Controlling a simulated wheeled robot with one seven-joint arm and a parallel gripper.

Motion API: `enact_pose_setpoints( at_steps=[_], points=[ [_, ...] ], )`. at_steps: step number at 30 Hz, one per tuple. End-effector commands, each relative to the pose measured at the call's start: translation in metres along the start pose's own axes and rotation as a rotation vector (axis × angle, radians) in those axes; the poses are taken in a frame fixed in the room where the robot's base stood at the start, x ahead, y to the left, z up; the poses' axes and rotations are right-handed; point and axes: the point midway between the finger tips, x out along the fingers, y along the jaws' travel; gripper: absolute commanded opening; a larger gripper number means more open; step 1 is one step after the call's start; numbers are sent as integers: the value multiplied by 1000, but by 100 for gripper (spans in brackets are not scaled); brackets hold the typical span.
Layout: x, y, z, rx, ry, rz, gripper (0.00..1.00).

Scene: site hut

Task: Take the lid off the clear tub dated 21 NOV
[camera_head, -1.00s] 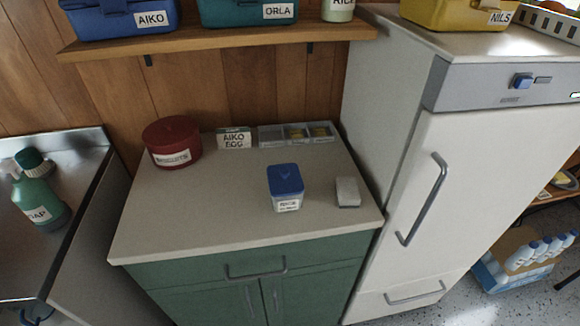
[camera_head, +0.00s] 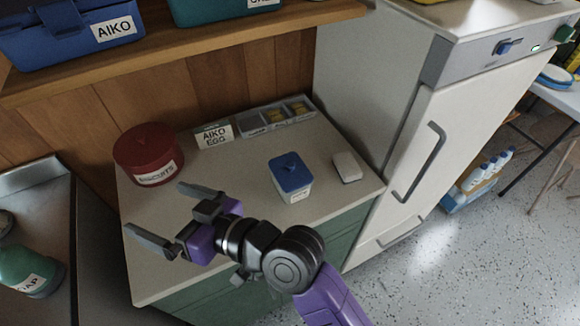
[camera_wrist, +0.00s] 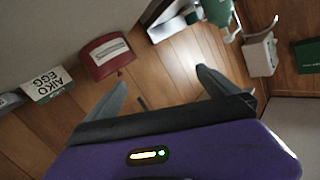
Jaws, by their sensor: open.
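A small clear tub (camera_head: 294,192) with its blue lid (camera_head: 290,170) on stands on the counter, right of the middle. A white label is on its front, and its print is too small for me to read a date. My gripper (camera_head: 163,210) is open and empty over the left part of the counter. It is well to the left of the tub and apart from it. The wrist view also shows my gripper (camera_wrist: 160,82) with its fingers spread and nothing between them. The tub is not visible in that view.
A red biscuits tin (camera_head: 148,155) stands close behind my gripper. An AIKO EGG card (camera_head: 214,133) and a grey divided tray (camera_head: 276,118) line the back. A pale block (camera_head: 346,167) lies right of the tub. A white fridge (camera_head: 400,130) bounds the right; a shelf (camera_head: 200,45) overhangs the back.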

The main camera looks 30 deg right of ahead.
Motion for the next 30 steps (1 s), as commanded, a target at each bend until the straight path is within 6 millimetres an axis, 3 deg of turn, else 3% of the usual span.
enact_pose_setpoints(
  at_steps=[1,6,10,14,20,30],
  points=[
    [10,-2,-15,-53,-21,-43,100],
    [32,-14,-35,-226,-141,-188,100],
    [37,-12,-41,-375,-265,-278,100],
    [31,3,-40,-522,-418,-348,100],
    [1,51,-36,-733,-705,-416,100],
    [-100,167,-59,-933,-1247,-432,100]
  ],
)
